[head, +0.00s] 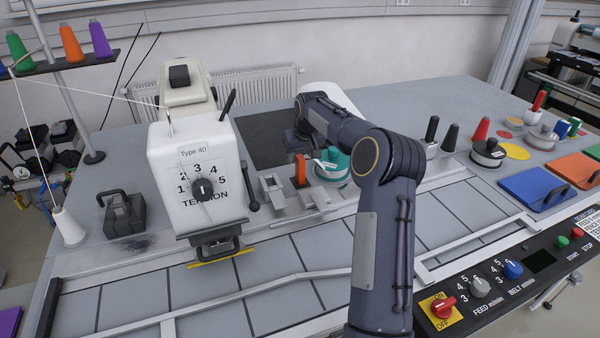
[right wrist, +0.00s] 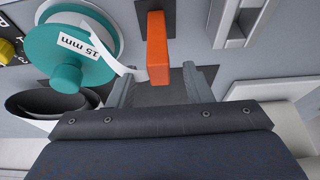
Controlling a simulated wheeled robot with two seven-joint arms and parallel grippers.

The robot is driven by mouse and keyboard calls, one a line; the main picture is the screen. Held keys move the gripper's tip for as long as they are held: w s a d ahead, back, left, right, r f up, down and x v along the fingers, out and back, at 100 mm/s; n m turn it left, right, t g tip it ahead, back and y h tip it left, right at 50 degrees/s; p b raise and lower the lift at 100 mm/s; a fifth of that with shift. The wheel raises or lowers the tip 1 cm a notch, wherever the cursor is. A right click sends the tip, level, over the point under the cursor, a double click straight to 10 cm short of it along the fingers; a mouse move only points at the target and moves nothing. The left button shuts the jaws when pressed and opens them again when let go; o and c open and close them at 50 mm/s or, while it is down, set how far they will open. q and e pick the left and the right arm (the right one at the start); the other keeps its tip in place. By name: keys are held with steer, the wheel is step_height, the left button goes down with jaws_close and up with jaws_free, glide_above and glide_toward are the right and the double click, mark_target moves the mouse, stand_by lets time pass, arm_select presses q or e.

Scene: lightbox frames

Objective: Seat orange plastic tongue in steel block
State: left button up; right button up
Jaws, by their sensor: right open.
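The orange plastic tongue (head: 301,171) stands upright on the bench, just below my right gripper in the head view. In the right wrist view the orange tongue (right wrist: 157,50) rises from a small dark square patch. My right gripper (right wrist: 160,82) is open, with its fingers on either side of the tongue's near end; I cannot tell whether they touch it. In the head view the right gripper (head: 299,146) is partly hidden by its own arm. A grey steel block (head: 272,194) with a slot stands left of the tongue; the slotted block (right wrist: 236,28) also shows in the right wrist view. My left gripper is out of view.
A teal spool (head: 333,165) labelled 15 mm, with a white strip, stands close beside the tongue. A white machine head (head: 190,165) with a tension dial stands to the left. Several black and red handled tools and coloured pads lie at the right. The tiled front strip is mostly clear.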

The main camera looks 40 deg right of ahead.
steer(key=x, duration=0.3)
steer(key=shift+f, duration=0.15)
steer(key=shift+c, duration=0.3)
jaws_close()
